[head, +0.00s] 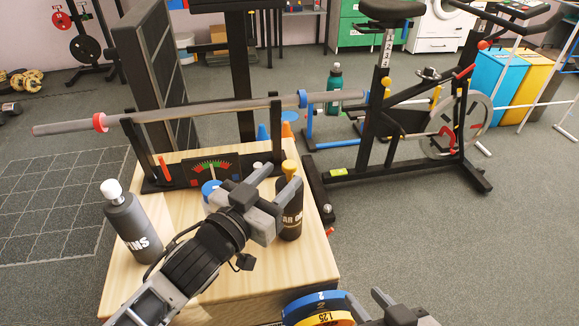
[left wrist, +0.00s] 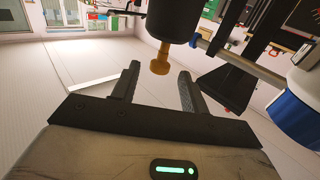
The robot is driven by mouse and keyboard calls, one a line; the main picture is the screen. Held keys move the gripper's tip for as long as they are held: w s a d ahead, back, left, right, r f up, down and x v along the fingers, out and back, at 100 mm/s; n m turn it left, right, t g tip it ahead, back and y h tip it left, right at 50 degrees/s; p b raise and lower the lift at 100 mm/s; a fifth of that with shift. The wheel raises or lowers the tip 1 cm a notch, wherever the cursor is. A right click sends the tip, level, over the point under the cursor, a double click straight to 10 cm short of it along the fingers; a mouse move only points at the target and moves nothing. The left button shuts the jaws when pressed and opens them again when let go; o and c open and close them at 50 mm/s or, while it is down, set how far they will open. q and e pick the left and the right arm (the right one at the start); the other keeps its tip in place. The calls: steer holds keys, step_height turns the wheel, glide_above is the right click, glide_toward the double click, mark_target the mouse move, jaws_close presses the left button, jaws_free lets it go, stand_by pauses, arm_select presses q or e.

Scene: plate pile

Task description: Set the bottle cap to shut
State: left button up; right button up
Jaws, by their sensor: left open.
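A black bottle (head: 289,222) with a yellow cap (head: 291,167) stands upright at the right side of a wooden table. A grey bottle (head: 131,232) with a white cap (head: 111,189) stands at the table's left. My left gripper (head: 282,185) is at the black bottle's upper part and hides some of it. In the left wrist view its open fingers (left wrist: 158,76) have the yellow cap (left wrist: 160,60) between them, near the tips, with gaps on both sides. Whether the cap is shut is unclear. My right gripper (head: 395,308) is partly visible at the bottom edge; its fingers are unclear.
A blue-topped item (head: 210,188) sits behind my left gripper. A rack holding a barbell (head: 200,112) and a gauge (head: 212,168) occupy the table's back. Blue and yellow weight plates (head: 318,305) lie at the front. An exercise bike (head: 410,110) stands beyond, right.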

mark_target(288, 177)
arm_select(q)
steer(key=x, duration=0.3)
steer(key=shift+w+d, duration=0.2)
steer(key=shift+w, duration=0.1)
steer(key=shift+w+d, duration=0.15)
steer(key=shift+w, duration=0.1)
jaws_close()
steer(key=shift+f+b, duration=0.3)
steer(key=shift+f, duration=0.85)
jaws_free()
